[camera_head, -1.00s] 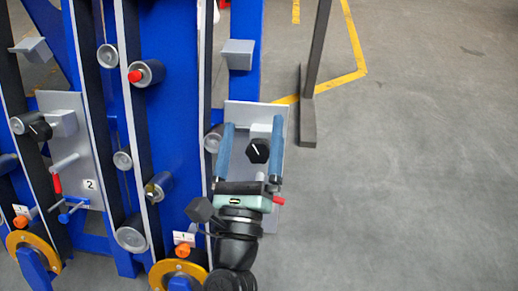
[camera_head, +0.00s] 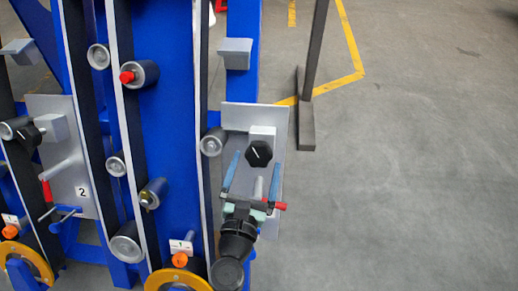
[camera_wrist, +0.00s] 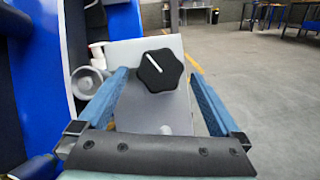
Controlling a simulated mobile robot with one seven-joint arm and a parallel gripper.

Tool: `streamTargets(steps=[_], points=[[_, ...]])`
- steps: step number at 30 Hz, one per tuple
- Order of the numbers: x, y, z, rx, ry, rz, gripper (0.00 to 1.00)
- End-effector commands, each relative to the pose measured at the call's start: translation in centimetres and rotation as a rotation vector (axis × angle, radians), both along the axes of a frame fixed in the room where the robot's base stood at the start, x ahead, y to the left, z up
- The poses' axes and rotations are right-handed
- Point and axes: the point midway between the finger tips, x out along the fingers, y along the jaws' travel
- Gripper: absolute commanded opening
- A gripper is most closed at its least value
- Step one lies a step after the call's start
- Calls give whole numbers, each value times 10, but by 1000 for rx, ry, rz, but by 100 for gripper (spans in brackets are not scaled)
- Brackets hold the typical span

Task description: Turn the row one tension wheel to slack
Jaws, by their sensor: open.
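The row one tension wheel is a black lobed knob (camera_head: 258,153) with a white pointer line, on a light grey plate (camera_head: 238,117) at the right of the machine. In the wrist view the wheel (camera_wrist: 159,71) faces me, its line slanting to the upper left. My gripper (camera_head: 257,160) is open, with its blue fingers pointing up toward the wheel from below. In the wrist view the fingertips (camera_wrist: 157,74) appear on either side of the wheel, with gaps. Nothing is gripped. Whether the tips reach the wheel's depth is unclear.
A pale peg (camera_head: 258,187) sticks out below the wheel, with a red-ended part (camera_head: 277,205) beside my gripper. A grey roller (camera_head: 213,142) is just left of the plate. A similar row two panel (camera_head: 80,187) stands at left.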

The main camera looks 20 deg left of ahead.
Motion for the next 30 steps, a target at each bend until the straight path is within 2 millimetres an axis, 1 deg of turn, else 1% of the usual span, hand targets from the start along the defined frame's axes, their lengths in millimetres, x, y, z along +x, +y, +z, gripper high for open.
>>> streamTargets(steps=[1, 3, 9, 13, 20, 21, 23, 27, 29, 30], points=[[9, 2, 2, -1, -2, 1, 100], [18, 3, 1, 0, -2, 0, 100], [36, 6, 0, -1, 0, 0, 100], [40, 7, 0, -1, 0, 0, 100], [40, 7, 0, -1, 0, 0, 100], [40, 7, 0, -1, 0, 0, 96], [40, 7, 0, -1, 0, 0, 86], [40, 7, 0, -1, 0, 0, 60], [40, 7, 0, -1, 0, 0, 50], [39, 7, 0, -1, 0, 0, 42]])
